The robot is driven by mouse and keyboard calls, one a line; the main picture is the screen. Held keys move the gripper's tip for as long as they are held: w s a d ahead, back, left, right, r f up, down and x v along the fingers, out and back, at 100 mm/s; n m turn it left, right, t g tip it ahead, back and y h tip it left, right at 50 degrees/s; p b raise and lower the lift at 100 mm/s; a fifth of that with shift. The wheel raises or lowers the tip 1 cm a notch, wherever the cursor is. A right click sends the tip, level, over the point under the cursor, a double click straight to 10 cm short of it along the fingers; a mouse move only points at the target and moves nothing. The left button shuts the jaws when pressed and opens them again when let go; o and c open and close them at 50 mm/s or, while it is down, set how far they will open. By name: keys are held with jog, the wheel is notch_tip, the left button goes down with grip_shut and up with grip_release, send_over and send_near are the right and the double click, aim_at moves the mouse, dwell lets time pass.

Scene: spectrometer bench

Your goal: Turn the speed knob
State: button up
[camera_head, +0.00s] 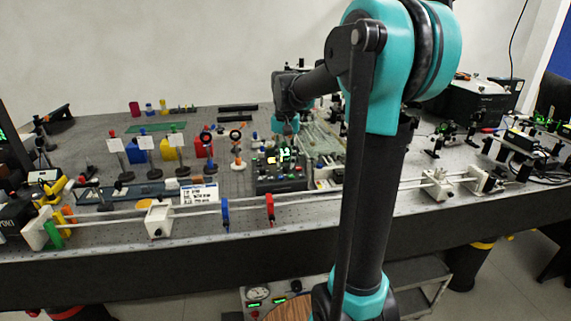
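A small dark control box (282,186) with a lit green display and several small knobs or buttons stands near the front middle of the bench. Which of them is the speed knob is too small to tell. My gripper (285,138) hangs from the teal-ended wrist just above and behind this box, pointing down. Its fingers are small and dark against the box, so I cannot tell whether they are open or shut, or whether they touch anything.
White rails with blue and red holders (270,207) run along the bench's front edge. A white label card (199,194) stands left of the box. Posts with white cards (146,143) and coloured blocks fill the left side. Optics and a black instrument (480,103) are at right.

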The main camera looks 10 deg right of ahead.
jog(key=shift+f, duration=0.9)
grip_shut()
jog(key=shift+n, duration=0.5)
jog(key=n, duration=0.3)
jog(key=shift+n, duration=1.9)
